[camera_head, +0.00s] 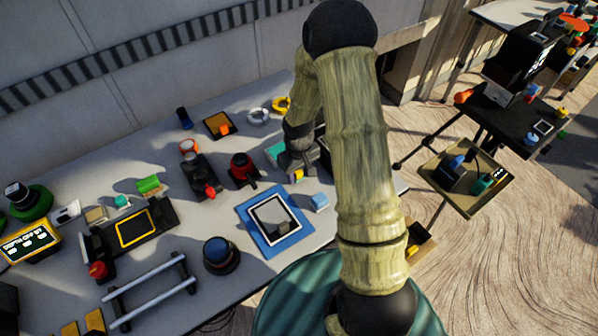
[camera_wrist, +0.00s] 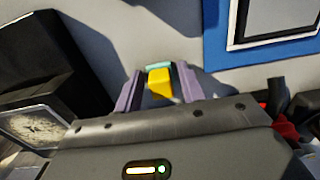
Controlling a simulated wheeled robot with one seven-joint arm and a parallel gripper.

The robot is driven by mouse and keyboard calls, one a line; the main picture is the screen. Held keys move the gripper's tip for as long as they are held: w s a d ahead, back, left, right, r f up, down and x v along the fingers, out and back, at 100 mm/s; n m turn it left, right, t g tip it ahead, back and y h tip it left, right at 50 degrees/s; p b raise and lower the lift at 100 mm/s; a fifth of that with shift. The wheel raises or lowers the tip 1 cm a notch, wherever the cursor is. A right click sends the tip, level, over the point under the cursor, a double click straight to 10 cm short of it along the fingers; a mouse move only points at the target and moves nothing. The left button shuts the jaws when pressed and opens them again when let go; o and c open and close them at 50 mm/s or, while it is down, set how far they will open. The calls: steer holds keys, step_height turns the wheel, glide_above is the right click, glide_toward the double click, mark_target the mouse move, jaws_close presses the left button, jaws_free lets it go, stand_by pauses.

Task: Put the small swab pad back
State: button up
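My gripper (camera_wrist: 160,80) points down over the grey tabletop, with its two purple fingers apart. A small yellow block with a teal edge (camera_wrist: 159,83) is between the fingers. It looks like the swab pad, but I cannot confirm that. Narrow gaps seem to show beside it, so I cannot tell whether the fingers touch it. In the head view my gripper (camera_head: 296,172) is at the right part of the table, behind the blue-framed pad, and a bit of yellow shows at its tip. My arm hides much of the area to its right.
A red-and-black device (camera_head: 243,170) stands to the left. A cart (camera_head: 465,177) with trays stands at right.

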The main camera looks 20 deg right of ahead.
mark_target(299, 173)
steer(key=shift+o, duration=0.7)
steer(key=shift+r, duration=0.1)
steer(key=shift+r, duration=0.5)
step_height(299, 173, up, 11)
steer(key=shift+r, duration=0.1)
